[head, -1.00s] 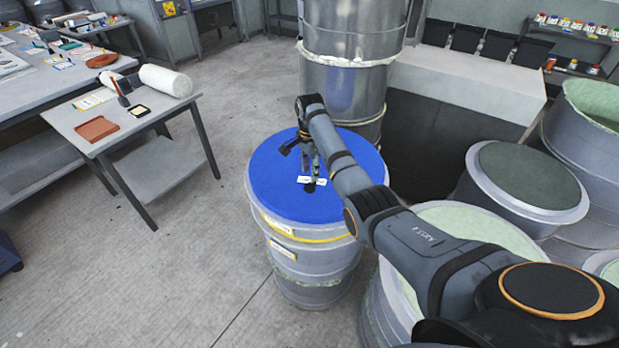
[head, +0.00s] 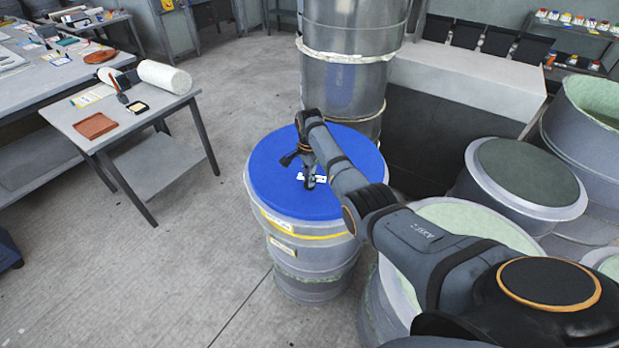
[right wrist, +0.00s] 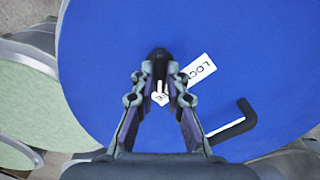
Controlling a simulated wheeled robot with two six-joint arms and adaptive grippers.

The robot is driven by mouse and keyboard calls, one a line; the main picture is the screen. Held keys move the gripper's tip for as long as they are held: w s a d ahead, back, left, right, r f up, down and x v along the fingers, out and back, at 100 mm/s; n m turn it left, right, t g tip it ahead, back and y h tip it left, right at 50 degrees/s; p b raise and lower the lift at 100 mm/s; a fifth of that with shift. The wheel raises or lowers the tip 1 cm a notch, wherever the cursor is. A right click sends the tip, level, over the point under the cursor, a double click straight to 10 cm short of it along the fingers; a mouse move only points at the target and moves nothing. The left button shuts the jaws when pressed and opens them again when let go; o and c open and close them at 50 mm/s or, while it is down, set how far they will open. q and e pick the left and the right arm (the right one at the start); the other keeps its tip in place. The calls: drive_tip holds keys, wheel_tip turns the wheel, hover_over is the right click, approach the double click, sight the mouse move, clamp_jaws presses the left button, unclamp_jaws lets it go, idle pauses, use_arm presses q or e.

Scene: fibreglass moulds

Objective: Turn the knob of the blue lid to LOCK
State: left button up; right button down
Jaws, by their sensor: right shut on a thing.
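The blue lid (head: 270,190) lies flat on a grey drum; it fills most of the right wrist view (right wrist: 110,60). My right gripper (head: 310,180) is over the lid's middle, pointing down. In the right wrist view its fingers (right wrist: 160,80) are shut on the dark knob (right wrist: 159,54), whose end shows beyond the fingertips. The white LOCK label (right wrist: 203,67) lies just right of the knob's end, and the knob does not point straight at it. Another white label (right wrist: 160,97) shows partly between the fingers. My left gripper is not in view.
A tall metal drum (head: 342,85) stands behind the lid, and a drum with a dark green top (head: 525,172) to the right. A grey table (head: 115,125) stands left; floor between is clear.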

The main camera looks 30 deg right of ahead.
drive_tip(key=shift+r+n, duration=0.1)
drive_tip(key=shift+n, duration=0.2)
drive_tip(key=shift+p, duration=0.35)
drive_tip(key=n+p, duration=0.1)
drive_tip(key=n, duration=0.1)
drive_tip(key=shift+r+n, duration=0.1)
drive_tip(key=shift+n, duration=0.2)
drive_tip(key=n+p, duration=0.1)
drive_tip(key=n, duration=0.3)
drive_tip(key=shift+n+p, duration=0.3)
drive_tip(key=n, duration=0.4)
drive_tip(key=shift+n+p, duration=0.3)
drive_tip(key=shift+p, duration=0.1)
drive_tip(key=n, duration=0.5)
drive_tip(key=shift+n, duration=0.3)
drive_tip(key=c, duration=1.4)
unclamp_jaws()
